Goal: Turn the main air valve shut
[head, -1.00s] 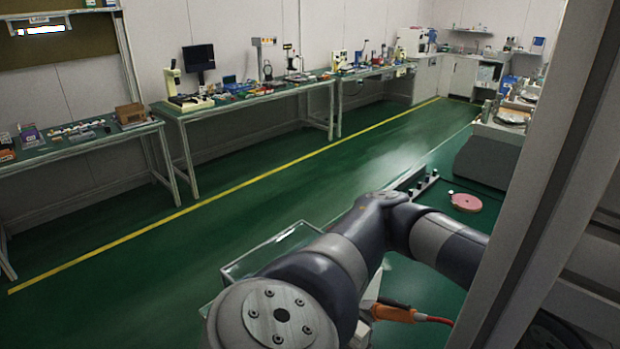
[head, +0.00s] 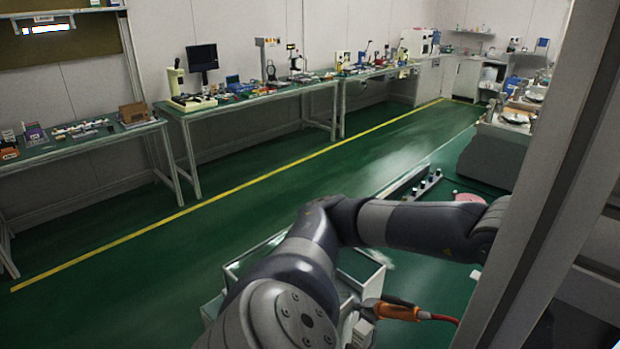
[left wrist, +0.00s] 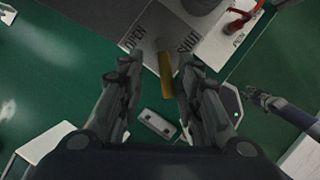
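The main air valve shows in the left wrist view as a yellow lever (left wrist: 166,74) by a grey plate (left wrist: 150,32) lettered OPEN on the left and SHUT on the right. The lever lies between the two words, nearer SHUT. My left gripper (left wrist: 156,65) is open, with its fingers on either side of the lever. The lever is closer to the right finger; I cannot tell whether they touch. In the head view my arm passes behind a grey post, and the gripper and valve are not visible.
A grey post (head: 545,170) stands close on the right. An orange-handled tool with a red hose (head: 400,311) lies near my arm. A green-topped workbench (head: 275,97) lines the back wall. The green floor (head: 130,245) at the left is clear.

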